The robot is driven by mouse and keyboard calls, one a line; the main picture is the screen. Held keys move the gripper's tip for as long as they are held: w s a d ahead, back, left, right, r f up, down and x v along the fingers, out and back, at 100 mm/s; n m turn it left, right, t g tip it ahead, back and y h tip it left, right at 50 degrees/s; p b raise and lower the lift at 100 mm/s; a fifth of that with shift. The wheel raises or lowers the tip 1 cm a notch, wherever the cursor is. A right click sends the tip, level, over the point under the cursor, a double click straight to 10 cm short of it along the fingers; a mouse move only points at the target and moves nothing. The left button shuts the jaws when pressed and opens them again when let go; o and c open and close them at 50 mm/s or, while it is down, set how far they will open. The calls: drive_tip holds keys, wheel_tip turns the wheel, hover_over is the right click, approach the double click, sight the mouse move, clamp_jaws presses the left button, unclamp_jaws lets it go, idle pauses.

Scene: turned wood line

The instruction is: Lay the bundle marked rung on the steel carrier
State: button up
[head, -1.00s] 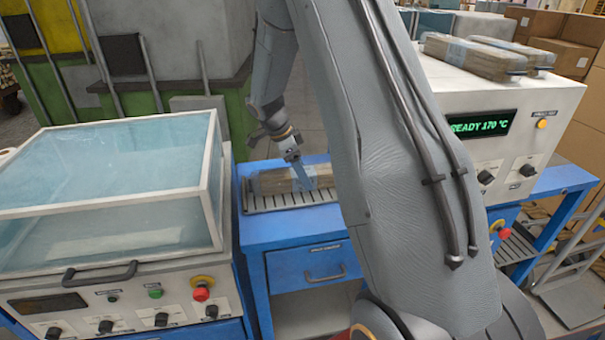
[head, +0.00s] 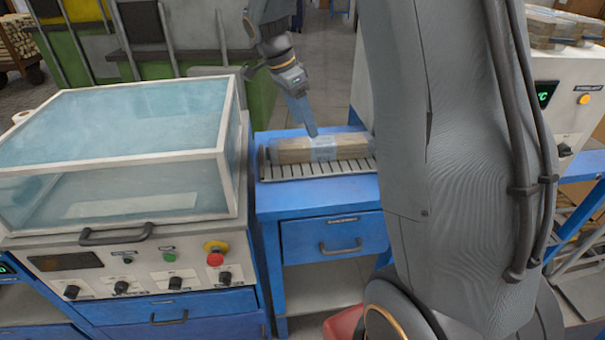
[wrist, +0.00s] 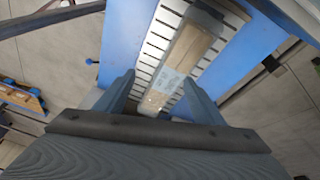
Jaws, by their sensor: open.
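A wrapped bundle (head: 308,148) of brown wood pieces lies flat on the slatted metal carrier (head: 320,170) on a blue cabinet. It has a pale band and label at its middle; I cannot read the word rung on it. In the wrist view the bundle (wrist: 190,55) runs lengthwise along the slatted carrier (wrist: 150,47), its near end showing between my fingers. My gripper (head: 312,130) is above the bundle, fingers pointing down, apart and empty. In the wrist view my gripper (wrist: 160,92) has its two fingers spread on either side of the bundle's near end.
A machine with a clear blue-tinted lid (head: 120,145) stands left of the cabinet. A white heater box (head: 570,110) with more wrapped bundles (head: 555,25) on top is at the right. My arm hides the cabinet's right side. Green and grey machines (head: 180,90) stand behind.

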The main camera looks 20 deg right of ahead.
drive_tip(key=s+a+f+n+y, duration=0.1)
drive_tip(key=s+a+f+n, duration=0.1)
drive_tip(key=s+n, duration=0.4)
drive_tip(key=s+a+f+n+t+y, duration=0.1)
drive_tip(key=s+a+f+n, duration=0.1)
drive_tip(key=s+a+n, duration=0.3)
drive_tip(key=s+a+f+n+t+y, duration=0.1)
drive_tip(key=s+a+f+n, duration=0.2)
drive_tip(key=s+n, duration=0.4)
drive_tip(key=s, duration=0.3)
drive_tip(key=shift+s+a, duration=0.15)
drive_tip(key=shift+a, duration=0.1)
